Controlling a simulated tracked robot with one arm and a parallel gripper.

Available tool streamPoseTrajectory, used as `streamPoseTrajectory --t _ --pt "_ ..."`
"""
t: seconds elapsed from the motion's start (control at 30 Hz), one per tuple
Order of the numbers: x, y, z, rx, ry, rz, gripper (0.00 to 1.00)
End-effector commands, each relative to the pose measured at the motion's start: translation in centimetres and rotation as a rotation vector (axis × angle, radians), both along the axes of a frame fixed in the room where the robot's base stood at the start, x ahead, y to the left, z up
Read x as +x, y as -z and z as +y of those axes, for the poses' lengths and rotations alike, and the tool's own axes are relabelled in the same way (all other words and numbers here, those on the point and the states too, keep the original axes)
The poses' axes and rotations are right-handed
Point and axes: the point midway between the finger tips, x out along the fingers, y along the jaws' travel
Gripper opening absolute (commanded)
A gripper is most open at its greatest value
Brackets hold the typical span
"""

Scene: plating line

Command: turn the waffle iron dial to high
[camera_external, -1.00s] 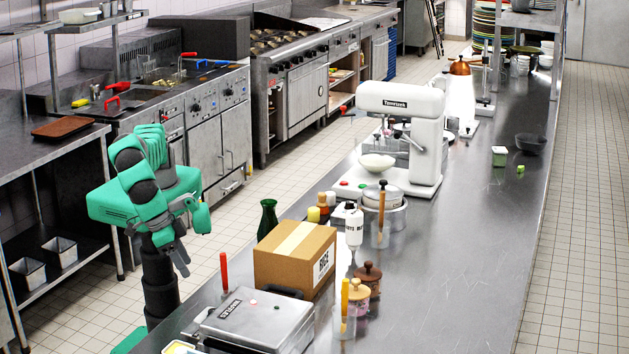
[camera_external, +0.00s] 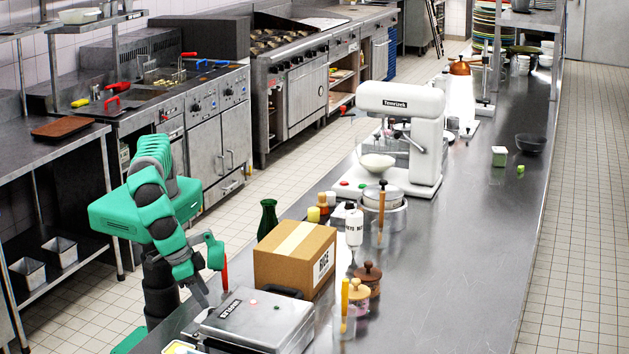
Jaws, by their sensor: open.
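The waffle iron (camera_external: 258,318) is a flat silver box with a dark label on its lid, at the near left end of the long steel counter. Its lid looks shut. A small red spot shows on the lid near the back edge, but I cannot make out the dial or its setting. My gripper (camera_external: 209,277) is open and empty at the counter's left edge, just left of and behind the waffle iron. Its fingers point down and toward the iron, and I cannot tell whether they touch it.
A red-handled utensil (camera_external: 224,272) stands right beside my gripper. A cardboard box (camera_external: 294,258) stands behind the waffle iron. A yellow-handled utensil (camera_external: 344,300) and wooden-lidded jars (camera_external: 368,275) stand to its right.

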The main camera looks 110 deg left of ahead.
Motion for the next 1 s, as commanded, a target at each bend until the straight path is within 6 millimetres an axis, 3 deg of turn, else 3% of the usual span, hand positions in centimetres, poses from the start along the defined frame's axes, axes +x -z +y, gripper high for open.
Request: streamPoseTrajectory --t 0.3,0.7,0.87,1.0 --pt "1.1 3.4 0.8 0.004 -0.001 0.003 0.47" --pt "1.4 4.0 0.9 0.001 -0.001 0.002 0.47" --pt "1.4 4.0 0.9 0.001 -0.001 0.002 0.06" --pt "1.4 4.0 0.9 0.001 0.001 0.002 0.03"
